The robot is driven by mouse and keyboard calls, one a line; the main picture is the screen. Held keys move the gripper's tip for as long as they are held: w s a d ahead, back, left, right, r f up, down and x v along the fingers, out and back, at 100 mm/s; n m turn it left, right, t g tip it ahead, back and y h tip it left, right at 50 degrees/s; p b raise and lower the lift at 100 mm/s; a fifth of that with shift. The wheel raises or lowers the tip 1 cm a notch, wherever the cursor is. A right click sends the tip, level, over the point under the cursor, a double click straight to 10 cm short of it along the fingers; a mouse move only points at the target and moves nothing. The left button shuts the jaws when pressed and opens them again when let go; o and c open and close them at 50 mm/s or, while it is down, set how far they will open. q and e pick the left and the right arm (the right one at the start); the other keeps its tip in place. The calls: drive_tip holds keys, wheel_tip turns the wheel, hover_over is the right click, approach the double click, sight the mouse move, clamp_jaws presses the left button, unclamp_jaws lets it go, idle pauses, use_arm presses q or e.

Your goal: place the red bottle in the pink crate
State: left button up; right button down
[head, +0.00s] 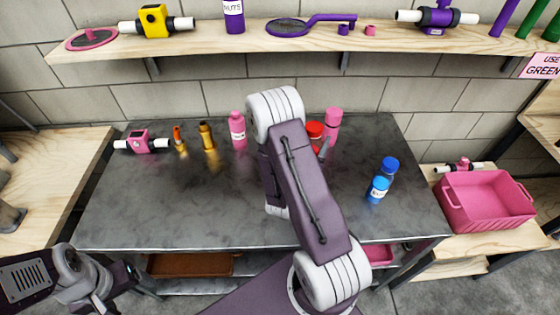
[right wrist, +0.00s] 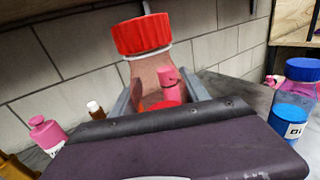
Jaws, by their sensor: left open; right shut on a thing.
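The red bottle has a red cap and a clear, pinkish body in the right wrist view (right wrist: 143,37). In the head view only its red top (head: 314,130) shows behind my right arm. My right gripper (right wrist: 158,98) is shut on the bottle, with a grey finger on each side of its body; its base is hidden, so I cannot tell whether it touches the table. The pink crate (head: 487,210) stands on the wooden surface at the right, apart from the bottle, and looks empty. My left gripper (head: 108,290) is open and empty at the lower left.
A pink bottle (head: 333,121) stands right by the red one. Another pink bottle (head: 237,130) and small amber bottles (head: 207,137) stand left. A pink valve (head: 463,164) lies behind the crate. A shelf (head: 200,42) runs above.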

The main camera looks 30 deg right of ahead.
use_arm(q)
drive_tip(key=shift+w+d+f, duration=0.15)
drive_tip(key=shift+f, duration=0.7)
use_arm(e)
drive_tip(key=w+a+f, duration=0.3)
drive_tip(key=w+f, duration=0.6)
drive_tip(key=f, duration=0.1)
drive_tip(key=shift+w, duration=0.15)
drive_tip(key=shift+f, duration=0.2)
drive_tip(key=c, duration=0.6)
unclamp_jaws()
use_arm(q)
drive_tip(key=shift+f, duration=0.15)
use_arm(e)
drive_tip(key=shift+o, duration=0.2)
